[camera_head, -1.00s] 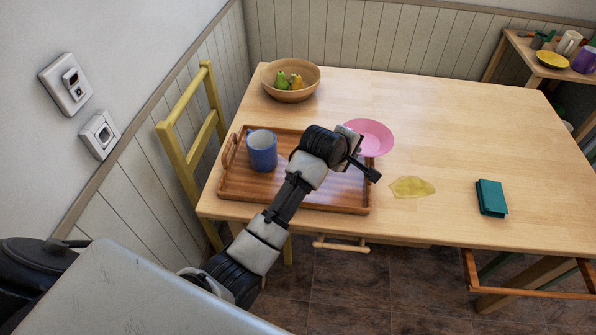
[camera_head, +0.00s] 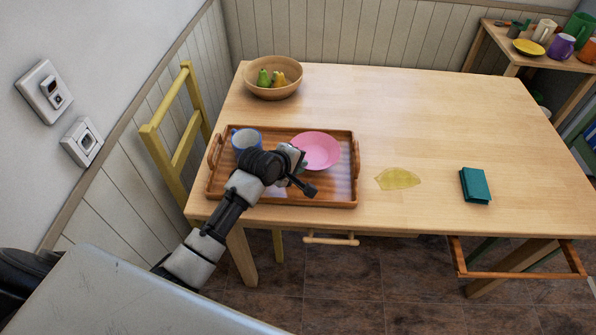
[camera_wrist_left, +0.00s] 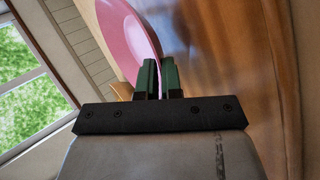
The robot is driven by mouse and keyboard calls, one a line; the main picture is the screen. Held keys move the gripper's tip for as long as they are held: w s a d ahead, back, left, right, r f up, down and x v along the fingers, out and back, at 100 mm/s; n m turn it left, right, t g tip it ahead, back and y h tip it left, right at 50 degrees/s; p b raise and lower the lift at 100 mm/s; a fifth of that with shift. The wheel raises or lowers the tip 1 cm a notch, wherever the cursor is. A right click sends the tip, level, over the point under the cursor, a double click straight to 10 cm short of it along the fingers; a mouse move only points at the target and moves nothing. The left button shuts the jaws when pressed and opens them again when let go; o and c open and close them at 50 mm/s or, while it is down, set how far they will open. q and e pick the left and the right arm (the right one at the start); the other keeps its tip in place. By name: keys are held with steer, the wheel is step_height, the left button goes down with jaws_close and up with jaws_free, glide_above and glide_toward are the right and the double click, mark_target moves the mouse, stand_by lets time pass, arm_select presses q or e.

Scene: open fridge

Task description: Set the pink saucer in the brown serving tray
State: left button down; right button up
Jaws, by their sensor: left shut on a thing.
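The pink saucer (camera_head: 320,150) is over the right part of the brown serving tray (camera_head: 290,201) in the head view. My left gripper (camera_head: 300,172) is shut on the saucer's near rim. In the left wrist view the green-lined fingers (camera_wrist_left: 158,78) pinch the rim of the saucer (camera_wrist_left: 122,32), with brown wood, likely the tray (camera_wrist_left: 215,60), beside it. I cannot tell whether the saucer touches the tray floor. A blue mug (camera_head: 246,139) stands in the tray's left part, partly hidden by my arm. My right gripper is not in view.
A wooden bowl with pears (camera_head: 272,78) stands behind the tray. A yellow leaf-shaped mat (camera_head: 398,178) and a teal book (camera_head: 475,185) lie to the right. A yellow chair (camera_head: 180,130) stands at the left. The table's back right is clear.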

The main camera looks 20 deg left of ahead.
arm_select(q)
steer(key=shift+f, duration=1.75)
steer(key=shift+f, duration=0.1)
steer(key=c, duration=1.6)
jaws_free()
steer(key=p+v, duration=0.1)
steer(key=v, duration=1.1)
